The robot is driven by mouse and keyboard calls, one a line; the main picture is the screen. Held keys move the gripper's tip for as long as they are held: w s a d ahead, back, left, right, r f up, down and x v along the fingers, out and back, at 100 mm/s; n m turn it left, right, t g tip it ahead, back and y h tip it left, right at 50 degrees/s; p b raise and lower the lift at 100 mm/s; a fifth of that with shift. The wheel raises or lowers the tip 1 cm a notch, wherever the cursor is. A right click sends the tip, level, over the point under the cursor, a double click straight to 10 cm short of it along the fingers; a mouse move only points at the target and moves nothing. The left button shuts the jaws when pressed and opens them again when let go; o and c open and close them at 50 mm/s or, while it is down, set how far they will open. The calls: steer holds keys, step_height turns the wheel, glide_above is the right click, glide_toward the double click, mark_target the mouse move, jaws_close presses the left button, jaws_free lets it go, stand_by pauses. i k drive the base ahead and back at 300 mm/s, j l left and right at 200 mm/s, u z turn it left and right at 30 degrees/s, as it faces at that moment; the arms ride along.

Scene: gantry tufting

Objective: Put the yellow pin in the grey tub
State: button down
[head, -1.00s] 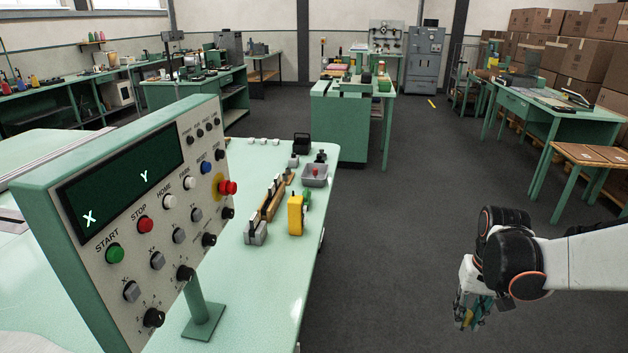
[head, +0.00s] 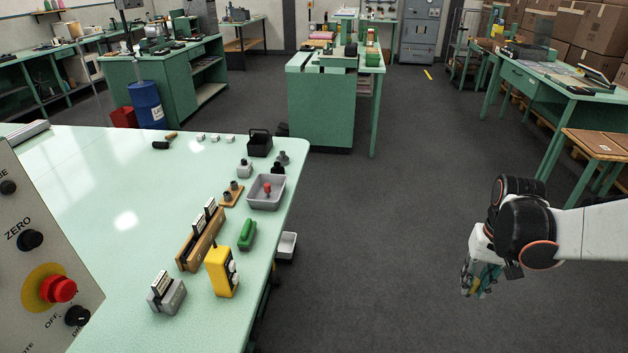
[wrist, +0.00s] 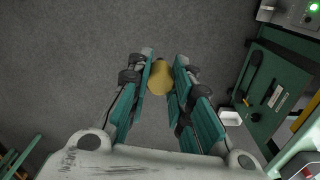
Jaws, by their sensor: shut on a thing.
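My gripper (wrist: 160,85) is shut on the yellow pin (wrist: 160,78). In the wrist view the pin's round yellow end shows between the two fingers, above the dark floor. In the head view my gripper (head: 480,283) hangs at the right, over open floor and well apart from the bench; the pin cannot be made out there. The grey tub (head: 262,205) stands on the pale green bench near its right edge. A small red piece (head: 267,188) is inside it.
The pale green bench (head: 120,225) holds a yellow box (head: 221,270), a green-handled piece (head: 247,234), a wooden rack (head: 200,241) and a black caddy (head: 259,142). A light bin (head: 287,245) sits low beside the bench edge. A control panel (head: 40,270) stands at the left. The floor between bench and arm is clear.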

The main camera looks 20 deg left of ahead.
mark_target(276, 198)
steer(key=i+u, duration=0.25)
steer(key=i, duration=0.6)
steer(key=i+u, duration=0.2)
steer(key=i, duration=0.7)
steer(key=i+u, duration=0.35)
steer(key=i+l+u, duration=0.15)
steer(key=i+u, duration=0.25)
steer(key=i+l+u, duration=0.2)
steer(key=u, duration=1.85)
